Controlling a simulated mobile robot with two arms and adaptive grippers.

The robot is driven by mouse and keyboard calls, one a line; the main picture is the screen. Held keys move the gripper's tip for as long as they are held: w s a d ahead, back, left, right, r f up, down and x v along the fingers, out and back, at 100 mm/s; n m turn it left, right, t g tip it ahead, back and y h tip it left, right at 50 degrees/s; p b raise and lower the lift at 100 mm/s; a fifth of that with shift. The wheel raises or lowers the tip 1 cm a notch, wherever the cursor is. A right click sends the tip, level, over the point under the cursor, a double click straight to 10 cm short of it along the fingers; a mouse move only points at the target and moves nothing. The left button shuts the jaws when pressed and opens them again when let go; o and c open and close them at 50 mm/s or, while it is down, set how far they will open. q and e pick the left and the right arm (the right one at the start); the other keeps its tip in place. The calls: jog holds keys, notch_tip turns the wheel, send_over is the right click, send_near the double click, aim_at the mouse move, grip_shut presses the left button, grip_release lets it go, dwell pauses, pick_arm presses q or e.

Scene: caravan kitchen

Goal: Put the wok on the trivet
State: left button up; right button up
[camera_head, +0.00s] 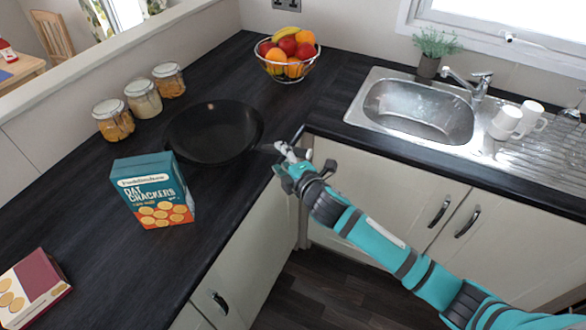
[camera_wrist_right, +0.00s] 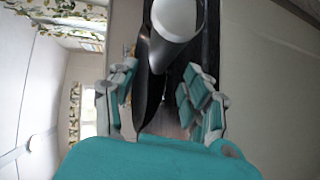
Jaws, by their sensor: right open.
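The black wok (camera_head: 212,130) rests on the dark worktop, in front of the glass jars. Its handle (camera_head: 265,148) points right, toward my right gripper (camera_head: 284,160). That gripper is open, at the handle's end near the worktop's front edge. In the right wrist view, the wok (camera_wrist_right: 147,100) shows as a dark shape between the two open fingers (camera_wrist_right: 160,88); contact cannot be told. I cannot make out a trivet in either view. My left gripper is not in view.
An oat crackers box (camera_head: 152,190) stands in front of the wok, and a maroon box (camera_head: 32,290) lies front left. Several jars (camera_head: 143,98) line the back wall. A fruit bowl (camera_head: 287,58) stands behind; the sink (camera_head: 418,110) is at right. Worktop between the wok and bowl looks clear.

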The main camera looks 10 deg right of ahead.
jog(key=v, duration=0.7)
jog(key=s+d+f+m+g+h, duration=0.1)
jog(key=d+f+m+g+h, duration=0.2)
jog(key=f, duration=0.8)
jog(key=s+d+f+m+g, duration=0.1)
jog(key=s+d+f+m, duration=0.3)
jog(key=f, duration=0.8)
jog(key=s+d+f+m+g+h, duration=0.1)
jog(key=s+d+f+m, duration=0.15)
jog(key=f, duration=0.45)
jog(key=s+d+f+m+g, duration=0.1)
jog(key=s+d+f+g, duration=0.1)
jog(key=s+f, duration=0.35)
jog(key=s+f+m+g, duration=0.2)
jog(key=s+f, duration=0.4)
jog(key=s, duration=0.5)
jog(key=s+d+f+m+g, duration=0.1)
jog(key=s+f, duration=0.5)
jog(key=s, duration=0.6)
jog(key=s+d+f+m+g, duration=0.1)
jog(key=s+f+m+g, duration=0.2)
jog(key=s, duration=0.9)
notch_tip(320, 180, down, 4)
jog(key=shift+r+m+h+b, duration=0.1)
jog(key=shift+m+h+b, duration=0.25)
jog(key=shift+m, duration=0.7)
